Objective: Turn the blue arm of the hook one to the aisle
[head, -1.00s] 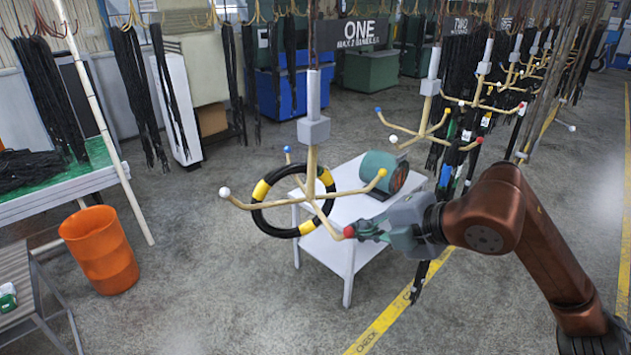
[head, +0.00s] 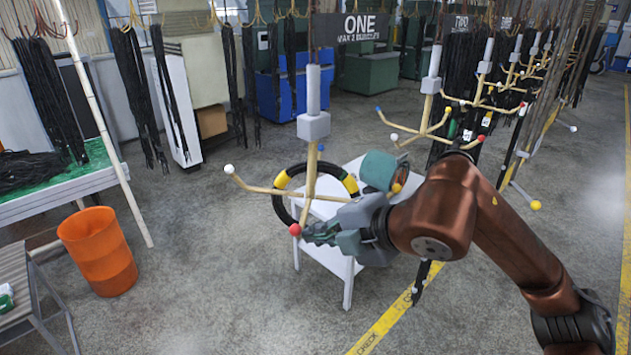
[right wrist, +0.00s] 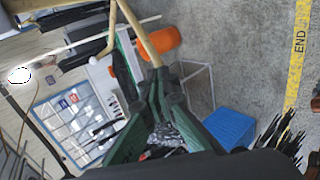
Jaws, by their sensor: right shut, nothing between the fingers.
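Hook one is a pale yellow post (head: 309,172) hanging from a grey block (head: 313,126) below the ONE sign (head: 352,27). Its arms end in a white ball (head: 229,169), a red ball (head: 295,229) at the front, a yellow ball (head: 396,188) at the right and a small blue ball (head: 321,147) behind the post. In the right wrist view, a hook arm (right wrist: 151,48) shows beyond the fingers.
A white table (head: 324,262) with a teal drum (head: 378,170) stands behind hook one. An orange bin (head: 98,250) is at the left. More hooks with coloured tips (head: 432,130) hang at the right. A yellow floor line (head: 385,325) runs at right; open floor lies in front.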

